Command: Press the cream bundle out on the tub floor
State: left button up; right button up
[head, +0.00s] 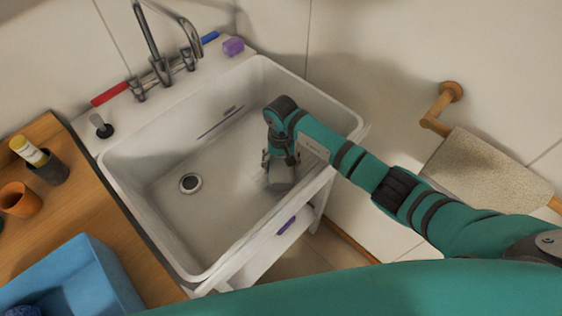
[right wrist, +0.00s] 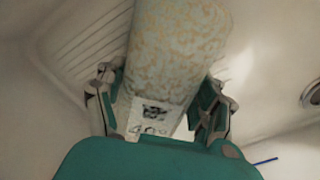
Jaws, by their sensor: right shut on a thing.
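My right gripper (head: 281,158) reaches down into the white sink tub (head: 157,213), over the right part of its floor. It is shut on the cream bundle (head: 280,178), which shows as a small pale shape under the fingers. In the right wrist view the bundle (right wrist: 180,45) is long, pale and mottled with tan, with a dark-printed white patch at its near end. The gripper's fingers (right wrist: 160,105) stand on either side of it. I cannot tell whether the bundle touches the tub floor. My left gripper is not in view.
A round drain (head: 190,184) lies left of the gripper. A tap (head: 155,62) and a purple block (head: 233,47) stand on the back ledge. A blue bin (head: 70,282) and an orange cup (head: 19,199) are at left. A beige towel (head: 487,172) hangs at right.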

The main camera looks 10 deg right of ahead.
jog(key=shift+f+b, duration=0.6)
jog(key=shift+b, duration=0.05)
dwell(0.6)
jog(key=shift+s+f+b, duration=0.15)
jog(key=shift+s+b, duration=0.05)
jog(key=shift+b, duration=0.15)
dwell(0.7)
jog(key=shift+b, duration=0.4)
dwell(1.3)
jog(key=shift+b, duration=0.6)
dwell(1.0)
jog(key=shift+w+b, duration=0.1)
jog(key=shift+b, duration=0.35)
dwell(1.2)
dwell(0.8)
